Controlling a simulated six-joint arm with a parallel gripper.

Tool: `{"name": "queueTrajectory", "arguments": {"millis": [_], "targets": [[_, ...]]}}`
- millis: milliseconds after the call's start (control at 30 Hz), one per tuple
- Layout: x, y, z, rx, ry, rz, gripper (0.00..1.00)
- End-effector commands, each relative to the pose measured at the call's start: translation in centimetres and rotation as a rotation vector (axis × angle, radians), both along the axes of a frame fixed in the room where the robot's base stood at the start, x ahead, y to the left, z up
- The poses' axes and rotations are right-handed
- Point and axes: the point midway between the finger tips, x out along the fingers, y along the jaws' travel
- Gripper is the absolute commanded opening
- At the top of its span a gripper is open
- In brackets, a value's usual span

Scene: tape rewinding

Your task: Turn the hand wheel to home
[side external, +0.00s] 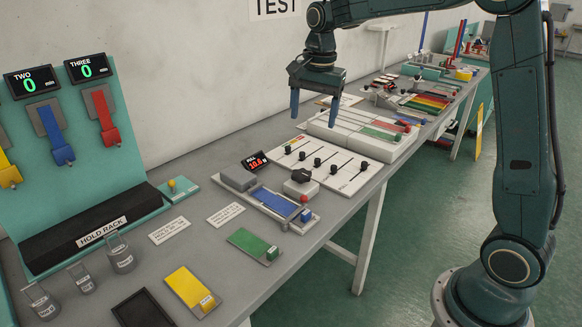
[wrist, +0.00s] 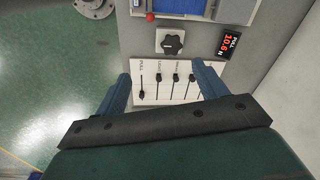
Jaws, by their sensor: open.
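A black lobed knob (side external: 301,175), which looks like the hand wheel, sits on a small pale block at the near end of the slider panel. In the wrist view the knob (wrist: 172,43) shows beyond my fingertips, near the top middle. I cannot read any home mark on it. My gripper (side external: 314,114) points down, open and empty, high above the bench and farther along it than the knob. In the wrist view my gripper (wrist: 163,72) has its two blue fingers spread on either side of the slider panel, with nothing between them.
The white slider panel (wrist: 150,97) has several black sliders. A display (wrist: 228,39) reads PULL 10.6 N. A blue strip fixture (side external: 275,203) with a red ball (side external: 304,197) stands beside the knob. Farther along is a raised white board (side external: 350,139). The air around my gripper is clear.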

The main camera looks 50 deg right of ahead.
Motion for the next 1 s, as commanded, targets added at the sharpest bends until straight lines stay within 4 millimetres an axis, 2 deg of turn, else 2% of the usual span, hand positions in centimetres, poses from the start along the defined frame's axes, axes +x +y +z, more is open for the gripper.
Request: {"name": "queueTrajectory", "arguments": {"millis": [33,200,400,767,1000], "targets": [[1.0,-0.5,-0.9,0.006,0.017,-0.044,0.71],[3.6,-1.9,-3.3,0.021,0.059,-0.187,0.71],[5.1,-2.8,-5.0,0.028,0.086,-0.283,0.71],[5.3,-3.0,-5.4,0.03,0.091,-0.303,0.71],[5.3,-2.9,-7.0,0.03,0.093,-0.302,0.71]]}}
